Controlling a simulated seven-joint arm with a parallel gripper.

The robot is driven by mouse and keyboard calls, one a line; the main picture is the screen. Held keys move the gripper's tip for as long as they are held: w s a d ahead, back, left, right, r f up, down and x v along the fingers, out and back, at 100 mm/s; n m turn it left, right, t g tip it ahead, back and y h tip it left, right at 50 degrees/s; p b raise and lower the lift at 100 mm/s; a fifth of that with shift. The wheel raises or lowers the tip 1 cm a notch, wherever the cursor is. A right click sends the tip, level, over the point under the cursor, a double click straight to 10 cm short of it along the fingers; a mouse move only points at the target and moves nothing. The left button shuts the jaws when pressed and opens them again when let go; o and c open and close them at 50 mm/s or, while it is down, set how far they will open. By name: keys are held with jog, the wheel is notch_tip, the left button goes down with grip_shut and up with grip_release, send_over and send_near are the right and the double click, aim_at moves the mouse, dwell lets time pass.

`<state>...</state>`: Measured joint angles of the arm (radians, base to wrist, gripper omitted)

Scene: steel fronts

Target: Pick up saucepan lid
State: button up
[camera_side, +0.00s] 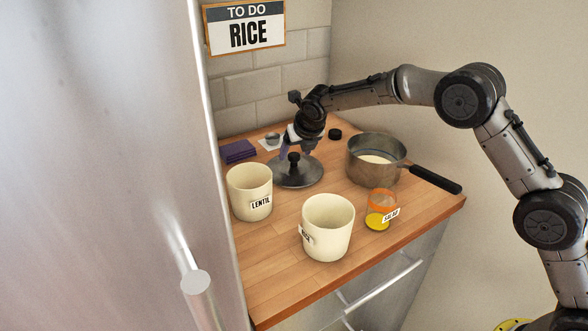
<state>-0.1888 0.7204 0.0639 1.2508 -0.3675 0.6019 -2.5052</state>
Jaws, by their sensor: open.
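The saucepan lid (290,173) lies flat on the wooden counter. It is round and grey metal, with a dark knob (294,157) standing at its middle. My gripper (298,148) is open and points down just above and behind the knob. Its fingers are small and dark in this view, so I cannot tell whether they are around the knob or touching it. The saucepan (361,170) stands uncovered to the right of the lid, with something pale inside and a black handle reaching right.
A cream lentil canister (246,196) stands left of the lid. Another cream canister (327,232) and a glass jar (380,212) with yellow contents stand in front. A folded purple cloth (238,152), a small item on white (271,140) and a black cap (335,134) lie at the back.

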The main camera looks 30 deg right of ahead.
jog(key=shift+x, duration=1.35)
jog(key=shift+r, duration=0.1)
grip_shut()
